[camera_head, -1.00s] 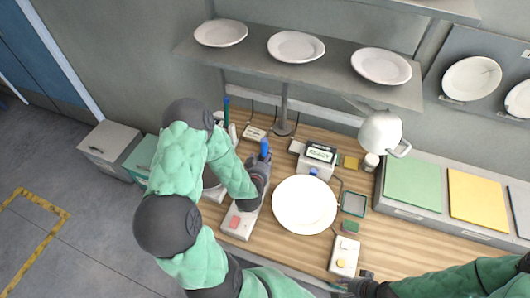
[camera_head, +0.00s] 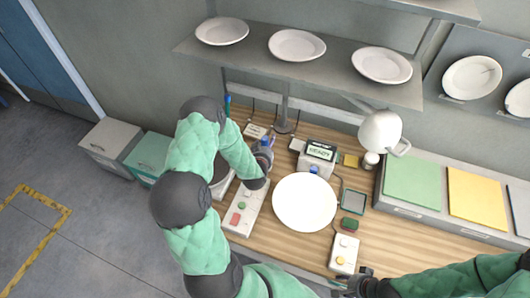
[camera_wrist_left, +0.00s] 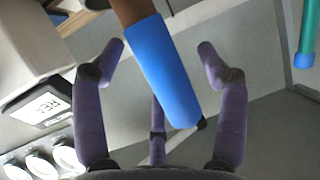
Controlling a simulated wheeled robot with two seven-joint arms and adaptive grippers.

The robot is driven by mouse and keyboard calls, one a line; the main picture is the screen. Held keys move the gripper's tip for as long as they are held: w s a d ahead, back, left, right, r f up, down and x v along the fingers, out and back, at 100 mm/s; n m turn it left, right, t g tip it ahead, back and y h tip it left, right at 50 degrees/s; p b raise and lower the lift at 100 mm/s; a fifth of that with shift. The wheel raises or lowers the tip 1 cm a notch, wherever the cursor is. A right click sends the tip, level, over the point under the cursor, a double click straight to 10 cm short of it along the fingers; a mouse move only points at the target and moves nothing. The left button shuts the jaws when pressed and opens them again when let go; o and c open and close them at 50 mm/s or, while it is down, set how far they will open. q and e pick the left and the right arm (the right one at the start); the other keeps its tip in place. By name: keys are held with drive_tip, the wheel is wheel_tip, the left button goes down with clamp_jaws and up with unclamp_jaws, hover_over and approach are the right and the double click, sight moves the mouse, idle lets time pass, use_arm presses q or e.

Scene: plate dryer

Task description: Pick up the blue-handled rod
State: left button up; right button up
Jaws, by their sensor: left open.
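The blue-handled rod (camera_wrist_left: 165,75) shows in the left wrist view as a blue cylinder on a brown shaft. Its handle reaches down between the spread fingers of my left gripper (camera_wrist_left: 165,60), which is open. I see no clear grip on the handle. In the head view my left gripper (camera_head: 264,158) is over the left part of the bench and mostly hides the rod. My right gripper (camera_head: 354,282) is at the bench's front edge, near a white button box; its fingers are too small to read.
A white plate (camera_head: 305,203) lies right of my left gripper. A white control box (camera_head: 242,210) with buttons sits below my left forearm. A display unit (camera_head: 318,155) stands behind the plate. A teal rod with a blue end (camera_wrist_left: 305,45) is at the right in the wrist view.

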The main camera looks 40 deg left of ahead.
use_arm(q)
clamp_jaws()
drive_tip(key=shift+r, duration=0.1)
